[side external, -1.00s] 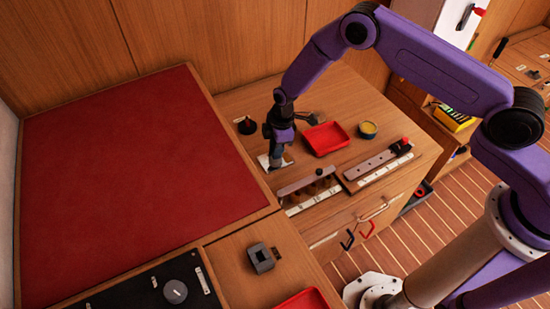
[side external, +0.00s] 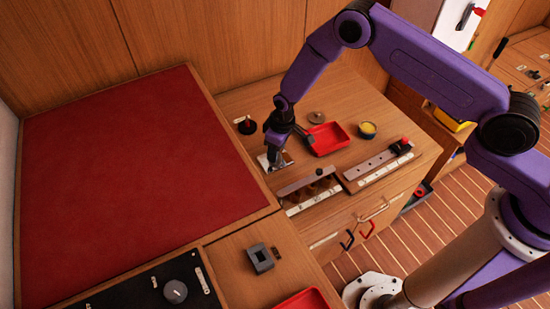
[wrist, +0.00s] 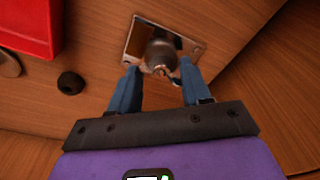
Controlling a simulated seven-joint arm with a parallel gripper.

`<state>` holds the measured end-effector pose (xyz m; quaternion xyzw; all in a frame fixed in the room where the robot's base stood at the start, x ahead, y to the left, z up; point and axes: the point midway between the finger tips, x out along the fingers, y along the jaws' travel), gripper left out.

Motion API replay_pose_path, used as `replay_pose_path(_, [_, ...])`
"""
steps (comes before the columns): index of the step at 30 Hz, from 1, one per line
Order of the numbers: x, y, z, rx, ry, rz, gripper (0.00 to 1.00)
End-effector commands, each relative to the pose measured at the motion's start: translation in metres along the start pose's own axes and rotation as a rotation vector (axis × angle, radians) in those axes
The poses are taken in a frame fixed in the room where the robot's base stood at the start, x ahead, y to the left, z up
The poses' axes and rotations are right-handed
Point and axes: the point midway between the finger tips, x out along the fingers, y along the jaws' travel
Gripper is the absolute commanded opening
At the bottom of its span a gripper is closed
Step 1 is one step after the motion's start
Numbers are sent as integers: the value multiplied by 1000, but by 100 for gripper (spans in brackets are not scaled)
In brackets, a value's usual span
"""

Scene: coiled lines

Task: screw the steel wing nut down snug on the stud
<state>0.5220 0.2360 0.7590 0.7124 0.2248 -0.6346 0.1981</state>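In the wrist view, a metal plate (wrist: 190,46) lies on the wooden top with a rounded grey stud standing on it. The steel wing nut (wrist: 160,70) seems to be the small light piece at the stud's near side; its wings are hard to make out. My gripper (wrist: 158,72) points down with its blue fingers spread, one on each side of the stud, and gaps show between fingers and metal. In the side view, my gripper (side external: 272,156) is low over the plate (side external: 285,159), hiding the nut and stud.
A red tray (side external: 328,138) stands right of the gripper, with a yellow-topped tin (side external: 367,129) beyond. A grey disc (side external: 316,117) and a dark knob on a base (side external: 246,125) lie behind. The red mat (side external: 130,190) is clear.

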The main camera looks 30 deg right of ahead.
Motion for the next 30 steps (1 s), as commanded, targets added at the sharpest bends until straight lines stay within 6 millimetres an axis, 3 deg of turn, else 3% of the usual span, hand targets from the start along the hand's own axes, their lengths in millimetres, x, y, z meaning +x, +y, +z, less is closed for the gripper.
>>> replay_pose_path(6, [0, -1, -1, -9, 2, 1, 47])
replay_pose_path(7, [0, -2, -1, -10, 2, 1, 51])
replay_pose_path(9, [0, -2, -1, -11, 3, 1, 74])
replay_pose_path(10, [0, -2, -1, -11, 3, 1, 78])
replay_pose_path(20, [-4, -2, -3, -13, 5, 1, 78])
replay_pose_path(30, [-38, -2, -6, -13, 5, 1, 78])
